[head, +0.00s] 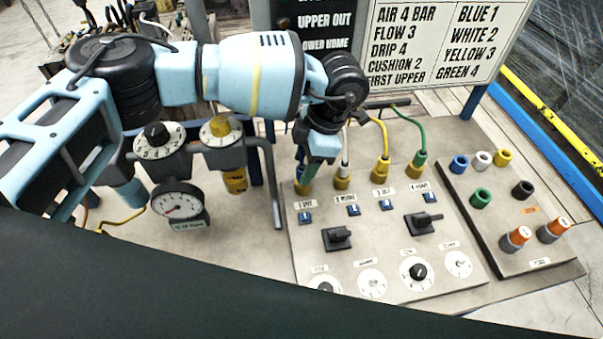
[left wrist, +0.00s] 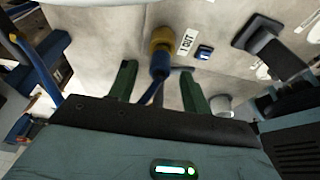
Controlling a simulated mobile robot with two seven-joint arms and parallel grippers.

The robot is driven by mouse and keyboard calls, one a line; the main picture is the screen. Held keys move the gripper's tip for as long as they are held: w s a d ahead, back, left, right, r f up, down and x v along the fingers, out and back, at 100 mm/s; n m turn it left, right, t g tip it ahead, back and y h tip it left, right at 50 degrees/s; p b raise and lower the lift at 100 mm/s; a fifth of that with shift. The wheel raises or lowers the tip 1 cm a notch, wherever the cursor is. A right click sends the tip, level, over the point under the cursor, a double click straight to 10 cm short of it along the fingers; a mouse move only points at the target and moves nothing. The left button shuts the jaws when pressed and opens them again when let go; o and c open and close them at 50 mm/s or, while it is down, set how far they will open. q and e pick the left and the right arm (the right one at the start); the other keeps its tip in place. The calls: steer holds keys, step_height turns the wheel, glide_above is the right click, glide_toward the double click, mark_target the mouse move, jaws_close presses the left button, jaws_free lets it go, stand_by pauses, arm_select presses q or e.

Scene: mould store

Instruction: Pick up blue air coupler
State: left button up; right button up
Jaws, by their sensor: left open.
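The blue air coupler (left wrist: 160,64) sits in a brass socket (left wrist: 163,38) beside a label that looks like "1 OUT" in the left wrist view. A blue hose runs from it towards my wrist. My left gripper (left wrist: 158,72) is open, with one green finger on each side of the coupler and visible gaps between. In the head view my left gripper (head: 315,160) is over the leftmost socket (head: 302,187) of the panel and hides most of the coupler. My right gripper is not in view.
White (head: 343,172), yellow (head: 381,168) and green (head: 420,158) couplers with hoses stand in a row to the right. The panel (head: 385,285) carries black switches and dials. A pressure gauge (head: 180,203) hangs at left. A board (head: 540,235) with coloured caps is at right.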

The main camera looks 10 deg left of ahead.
mark_target(302, 165)
arm_select(q)
steer(key=shift+x, duration=0.85)
steer(key=shift+f, duration=0.15)
jaws_close()
steer(key=shift+r, duration=0.55)
step_height(302, 165, up, 9)
